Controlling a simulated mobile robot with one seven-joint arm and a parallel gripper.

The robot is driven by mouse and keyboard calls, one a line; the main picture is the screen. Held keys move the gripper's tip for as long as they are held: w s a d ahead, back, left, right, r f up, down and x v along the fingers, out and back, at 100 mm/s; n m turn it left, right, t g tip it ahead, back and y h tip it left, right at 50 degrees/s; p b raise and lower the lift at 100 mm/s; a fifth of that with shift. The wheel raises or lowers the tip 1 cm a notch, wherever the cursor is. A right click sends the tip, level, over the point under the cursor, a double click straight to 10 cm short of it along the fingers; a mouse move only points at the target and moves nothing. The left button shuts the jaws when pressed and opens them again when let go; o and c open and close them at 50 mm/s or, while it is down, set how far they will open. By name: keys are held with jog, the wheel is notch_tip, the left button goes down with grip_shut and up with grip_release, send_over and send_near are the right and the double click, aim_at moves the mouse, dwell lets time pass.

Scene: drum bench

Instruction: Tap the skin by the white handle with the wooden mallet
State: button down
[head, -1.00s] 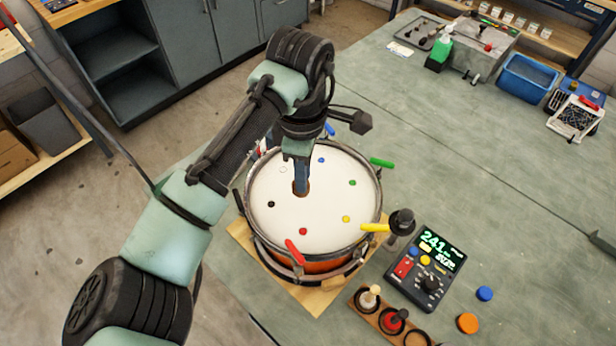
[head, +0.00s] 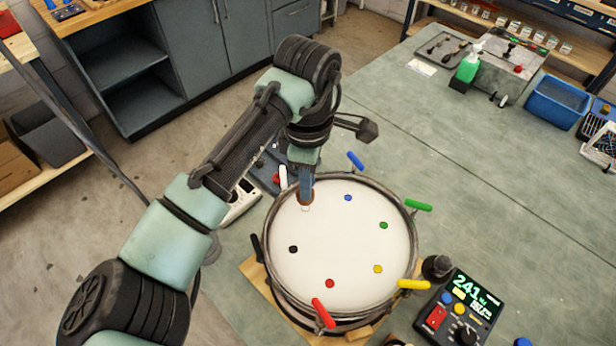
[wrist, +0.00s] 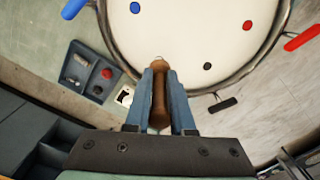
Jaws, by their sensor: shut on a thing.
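The drum (head: 342,248) has a pale skin with coloured dots and coloured handles around its rim. The white handle (head: 283,177) stands at the rim's upper left, just left of my gripper in the head view. A whitish dot (head: 305,209) lies on the skin near it. My gripper (head: 306,180) points down and is shut on the wooden mallet (wrist: 159,95). The mallet's brown end (head: 306,197) is right at the whitish dot; I cannot tell whether it touches the skin. In the wrist view the gripper and mallet cover that part of the rim.
Blue (head: 355,160), green (head: 418,205), yellow (head: 413,284), red (head: 323,313) and black (head: 257,248) handles stick out from the rim. A meter reading 241 (head: 463,308) stands at the lower right. A dark tray (wrist: 95,70) lies beyond the drum. The right bench is largely clear.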

notch_tip(320, 180, down, 4)
jog(key=shift+b, duration=0.9)
notch_tip(320, 180, up, 6)
jog(key=p, duration=0.6)
jog(key=shift+f, duration=0.3)
jog(key=shift+r, duration=0.1)
dwell(1.1)
